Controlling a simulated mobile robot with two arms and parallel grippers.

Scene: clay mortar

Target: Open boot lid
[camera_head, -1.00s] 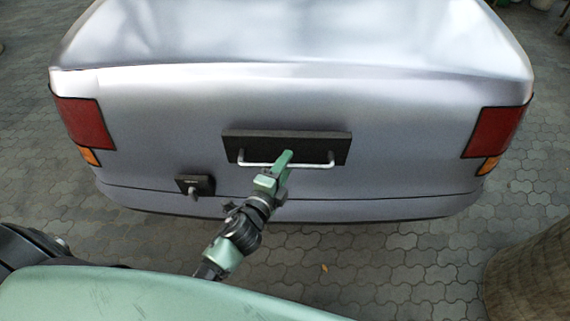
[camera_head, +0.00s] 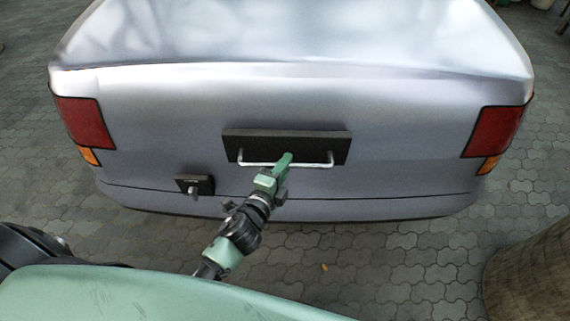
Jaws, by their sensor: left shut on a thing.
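The silver boot lid (camera_head: 290,100) fills the upper middle of the head view, and its seam with the body shows no gap that I can make out. A dark plate (camera_head: 240,140) with a pale bar handle (camera_head: 318,164) sits at the middle of its rear face. My left gripper (camera_head: 284,162) is at the middle of the handle, shut on it; its fingers hide part of the bar. A small dark plate with a latch (camera_head: 195,186) sits lower left on the car. My right gripper is not in view.
Red and orange tail lights (camera_head: 85,122) (camera_head: 494,131) flank the lid. A round brown trunk-like object (camera_head: 535,275) stands at the lower right. Grey paving (camera_head: 400,265) in front of the car is otherwise clear.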

